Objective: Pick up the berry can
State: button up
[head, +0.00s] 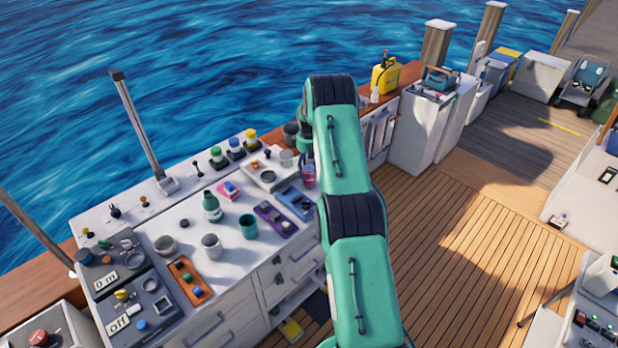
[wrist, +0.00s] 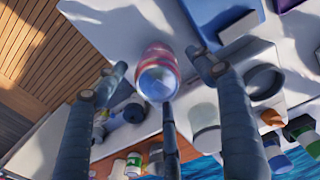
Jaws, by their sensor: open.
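The berry can (head: 309,176) is pink-red and stands near the right end of the white counter (head: 180,226), partly beside my green arm. In the wrist view the can (wrist: 157,70) shows red and pink bands and a pale round end facing the camera. My gripper (wrist: 159,66) is open, with one finger to each side of the can and a darker third finger below it in the picture. No finger visibly closes on the can. In the head view my arm hides most of the gripper.
Close by are a grey cup (head: 286,158), a blue tray (head: 296,202) and a purple tray (head: 275,219). A green bottle (head: 212,207) and a teal cup (head: 248,226) stand further left. The wooden deck (head: 450,240) to the right is mostly clear.

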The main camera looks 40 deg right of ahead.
jog(key=shift+d+f+p, duration=0.1)
jog(key=shift+f+p, duration=0.35)
jog(key=shift+f, duration=1.95)
jog(key=c, duration=1.6)
jog(key=shift+o, duration=0.2)
jog(key=shift+r, duration=0.2)
jog(key=shift+r+b, duration=0.7)
jog(key=shift+r, duration=4.2)
